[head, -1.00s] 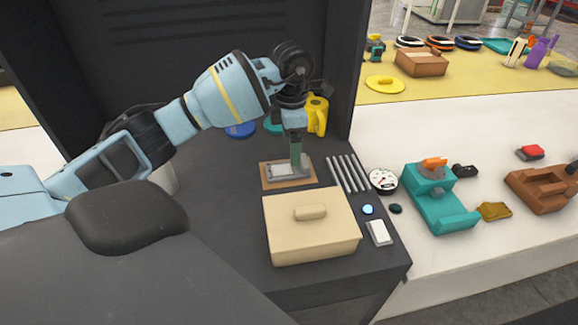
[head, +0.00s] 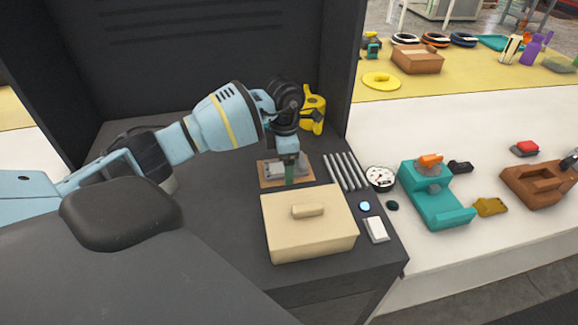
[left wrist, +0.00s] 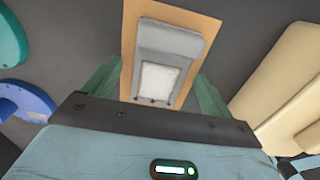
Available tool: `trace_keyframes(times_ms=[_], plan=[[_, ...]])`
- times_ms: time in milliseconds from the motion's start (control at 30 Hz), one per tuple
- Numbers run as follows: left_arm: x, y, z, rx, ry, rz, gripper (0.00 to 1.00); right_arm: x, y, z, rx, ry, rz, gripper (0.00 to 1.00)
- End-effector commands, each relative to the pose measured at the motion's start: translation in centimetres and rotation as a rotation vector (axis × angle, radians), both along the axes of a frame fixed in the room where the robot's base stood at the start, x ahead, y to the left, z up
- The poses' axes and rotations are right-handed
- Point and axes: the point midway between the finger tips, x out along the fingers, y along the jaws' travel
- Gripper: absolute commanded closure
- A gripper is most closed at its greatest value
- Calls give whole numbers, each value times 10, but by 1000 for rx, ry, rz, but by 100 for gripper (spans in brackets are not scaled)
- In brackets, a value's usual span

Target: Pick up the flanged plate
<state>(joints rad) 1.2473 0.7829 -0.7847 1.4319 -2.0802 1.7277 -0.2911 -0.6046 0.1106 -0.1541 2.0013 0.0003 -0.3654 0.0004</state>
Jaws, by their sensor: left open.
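The flanged plate (head: 304,171) is a grey piece with a pale square face, lying on a brown board on the dark bench in the head view. The left wrist view shows the grey plate (left wrist: 172,40) between and beyond my fingers. My left gripper (head: 289,180) is over the plate, pointing down, and hides part of it in the head view. Its two green fingers (left wrist: 160,80) are apart, one on each side of the plate, with nothing held. I cannot tell whether they touch it. My right gripper is not in view.
A cream lidded box (head: 309,225) stands just in front of the brown board (head: 266,184). Several grey rods (head: 346,171) and a round gauge (head: 380,178) lie to the right. A yellow object (head: 313,110) stands behind. The bench at left is mostly bare.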

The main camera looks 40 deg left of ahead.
Motion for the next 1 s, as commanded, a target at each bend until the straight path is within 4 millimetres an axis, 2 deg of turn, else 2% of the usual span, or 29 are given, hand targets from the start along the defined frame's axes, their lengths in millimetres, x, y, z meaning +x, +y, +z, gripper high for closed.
trace_keyframes(times_ms=[133, 600, 833, 1000], plan=[[0, 0, 0, 0, 0, 0, 17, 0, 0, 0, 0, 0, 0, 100], [0, 0, 1, 0, -1, 0, 78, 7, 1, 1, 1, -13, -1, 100], [1, 0, 4, 0, -3, 0, 78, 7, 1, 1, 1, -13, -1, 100], [1, 0, 26, 0, -6, 1, 78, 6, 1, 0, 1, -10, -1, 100]])
